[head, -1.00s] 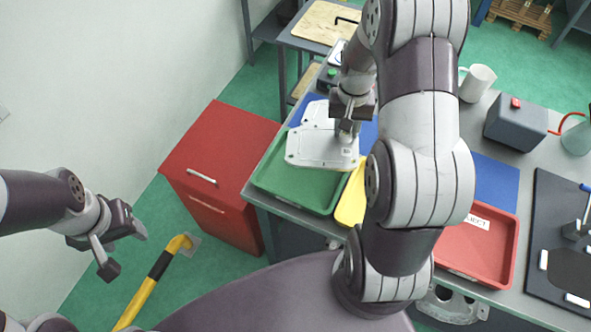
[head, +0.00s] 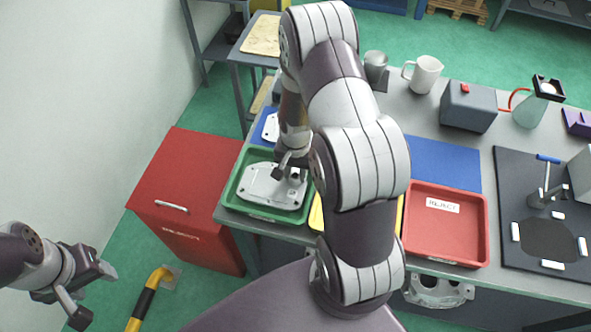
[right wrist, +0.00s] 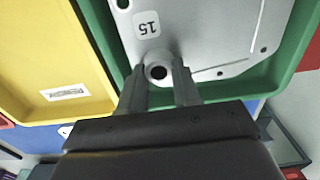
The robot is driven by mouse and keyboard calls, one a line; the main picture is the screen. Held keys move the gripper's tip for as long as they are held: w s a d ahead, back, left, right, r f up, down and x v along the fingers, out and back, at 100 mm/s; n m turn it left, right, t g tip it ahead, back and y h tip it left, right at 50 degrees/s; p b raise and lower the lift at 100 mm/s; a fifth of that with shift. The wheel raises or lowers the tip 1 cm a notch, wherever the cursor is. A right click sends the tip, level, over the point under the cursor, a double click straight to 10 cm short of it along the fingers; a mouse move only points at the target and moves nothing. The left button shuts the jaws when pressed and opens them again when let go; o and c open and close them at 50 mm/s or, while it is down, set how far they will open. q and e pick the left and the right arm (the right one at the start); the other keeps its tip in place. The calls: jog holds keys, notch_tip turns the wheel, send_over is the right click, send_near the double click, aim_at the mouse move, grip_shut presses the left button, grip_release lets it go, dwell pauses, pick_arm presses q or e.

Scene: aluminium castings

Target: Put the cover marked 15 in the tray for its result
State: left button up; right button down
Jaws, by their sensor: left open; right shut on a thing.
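The grey metal cover (head: 268,188) lies in the green tray (head: 233,203) at the left end of the bench. Its label, marked 15, shows upside down in the right wrist view on the cover (right wrist: 205,35). My right gripper (right wrist: 160,75) is shut on a round boss at the cover's edge; in the head view this gripper (head: 291,167) is at the cover's upper right. The yellow tray (right wrist: 45,60) is beside the green one; in the head view my right arm hides most of it. My left gripper (head: 92,288) is open and empty, away from the bench at lower left.
A red tray labelled REJECT (head: 468,235) stands right of my right arm. A red bin (head: 185,200) stands on the floor left of the bench. A blue mat (head: 440,163), a grey box (head: 468,106) and a white jug (head: 424,74) are further back. Another metal part (head: 270,128) lies behind the green tray.

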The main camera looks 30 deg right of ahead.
jog(key=shift+w+f, duration=0.2)
jog(key=shift+f, duration=0.35)
jog(key=shift+s+f, duration=0.1)
jog(key=c, duration=0.8)
grip_release()
notch_tip(320, 180, up, 13)
jog(key=b, duration=0.1)
jog(key=s+a+r+n+t, duration=0.1)
jog(key=s+a+r+n, duration=0.2)
jog(key=s+a+n, duration=0.4)
jog(key=a+n, duration=0.3)
jog(key=a, duration=0.1)
jog(key=shift+r, duration=0.25)
